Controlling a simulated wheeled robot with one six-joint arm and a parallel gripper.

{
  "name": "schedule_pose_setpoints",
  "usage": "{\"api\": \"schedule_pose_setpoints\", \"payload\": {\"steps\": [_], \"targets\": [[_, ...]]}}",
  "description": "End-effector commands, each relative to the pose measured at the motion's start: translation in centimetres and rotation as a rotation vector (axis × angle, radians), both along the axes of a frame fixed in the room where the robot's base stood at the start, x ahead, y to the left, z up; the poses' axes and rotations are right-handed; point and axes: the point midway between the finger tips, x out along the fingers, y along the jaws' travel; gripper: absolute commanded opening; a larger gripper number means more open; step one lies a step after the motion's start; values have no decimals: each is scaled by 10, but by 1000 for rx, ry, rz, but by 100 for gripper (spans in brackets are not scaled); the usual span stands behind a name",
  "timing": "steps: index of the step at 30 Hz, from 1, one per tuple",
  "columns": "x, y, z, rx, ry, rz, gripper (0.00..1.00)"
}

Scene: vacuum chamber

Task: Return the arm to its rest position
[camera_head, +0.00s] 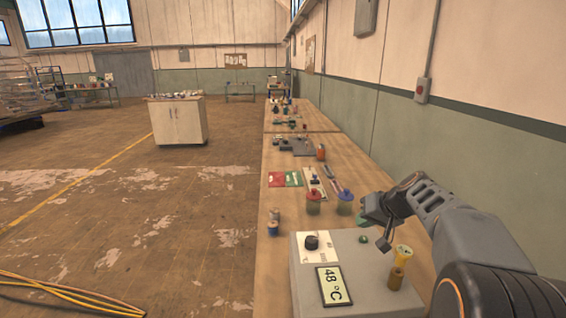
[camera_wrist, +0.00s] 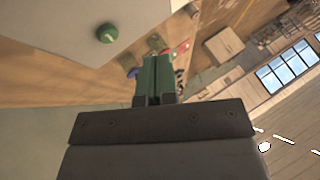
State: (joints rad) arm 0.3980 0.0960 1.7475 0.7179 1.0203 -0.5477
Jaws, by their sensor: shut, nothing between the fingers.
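My grey arm (camera_head: 449,228) reaches in from the right of the head view, above the long wooden bench. My gripper (camera_head: 366,222) hangs above the bench near the control box (camera_head: 368,270), with nothing held. In the wrist view my gripper (camera_wrist: 155,62) has its fingers together and empty. The control box has a black knob (camera_head: 312,242), a display reading 48 °C (camera_head: 333,287), a green button (camera_head: 363,239) and a yellow-topped part (camera_head: 404,252). The green button also shows in the wrist view (camera_wrist: 107,33).
Red-lidded (camera_head: 314,203) and blue-lidded (camera_head: 345,203) jars stand on the bench close to my gripper. Small spools (camera_head: 273,222) stand at its left edge. The wall (camera_head: 480,150) runs along the right. A white cabinet (camera_head: 179,121) stands on the open floor; yellow cables (camera_head: 70,295) lie at lower left.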

Motion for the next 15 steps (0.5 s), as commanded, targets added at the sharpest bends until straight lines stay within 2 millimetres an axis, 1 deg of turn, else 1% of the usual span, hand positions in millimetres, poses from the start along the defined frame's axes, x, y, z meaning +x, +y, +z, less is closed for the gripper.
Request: {"api": "schedule_pose_setpoints", "payload": {"steps": [1,2,3,5,6,8,9,12,15], "targets": [[-18,18,3,-30,30,17,0],[-30,28,2,-52,53,23,0],[-49,41,-1,-88,84,33,0],[-77,57,-6,-143,127,44,0],[-95,66,-11,-179,150,49,0],[-121,76,-18,-234,178,56,0],[-137,81,-23,-270,192,62,0],[-172,88,-35,-351,213,70,0],[-196,90,-46,-412,220,76,0]]}}
